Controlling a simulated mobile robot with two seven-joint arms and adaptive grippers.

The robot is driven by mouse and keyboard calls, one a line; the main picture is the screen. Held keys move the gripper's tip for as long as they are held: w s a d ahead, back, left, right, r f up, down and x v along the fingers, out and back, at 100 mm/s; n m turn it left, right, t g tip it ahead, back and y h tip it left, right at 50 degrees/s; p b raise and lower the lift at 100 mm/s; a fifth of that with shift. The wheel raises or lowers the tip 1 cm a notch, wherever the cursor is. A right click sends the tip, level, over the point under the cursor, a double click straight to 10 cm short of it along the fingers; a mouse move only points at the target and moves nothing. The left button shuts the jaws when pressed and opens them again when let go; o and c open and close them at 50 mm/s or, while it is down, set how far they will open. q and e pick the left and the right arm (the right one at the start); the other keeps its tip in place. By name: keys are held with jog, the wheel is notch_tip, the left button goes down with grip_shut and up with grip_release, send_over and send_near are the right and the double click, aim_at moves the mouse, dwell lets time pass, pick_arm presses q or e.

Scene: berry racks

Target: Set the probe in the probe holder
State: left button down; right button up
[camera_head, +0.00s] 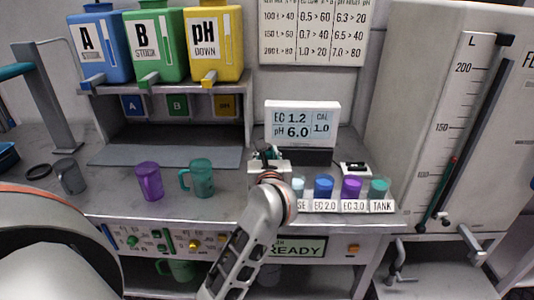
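My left arm reaches up from the lower left, and its wrist covers most of the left gripper (268,158). The gripper is at the bench in front of the meter display (302,122), left of the row of cups. Small dark and teal parts show just above the wrist. I cannot tell whether they are fingers or the probe, or whether the fingers are closed. A small white block with a black top (355,169) stands behind the cups. It may be the probe holder, but I cannot be sure. My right gripper is out of view.
Labelled cups stand right of the gripper: blue (324,187), purple (351,188), teal (379,190). A purple mug (149,181), a teal mug (201,178) and a grey mug (69,176) stand to the left. A tall white tank (425,90) bounds the right side.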

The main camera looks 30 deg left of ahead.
pick_arm(q)
jog(key=shift+f, duration=0.25)
jog(key=c, duration=1.7)
grip_release()
jog(key=v, duration=1.2)
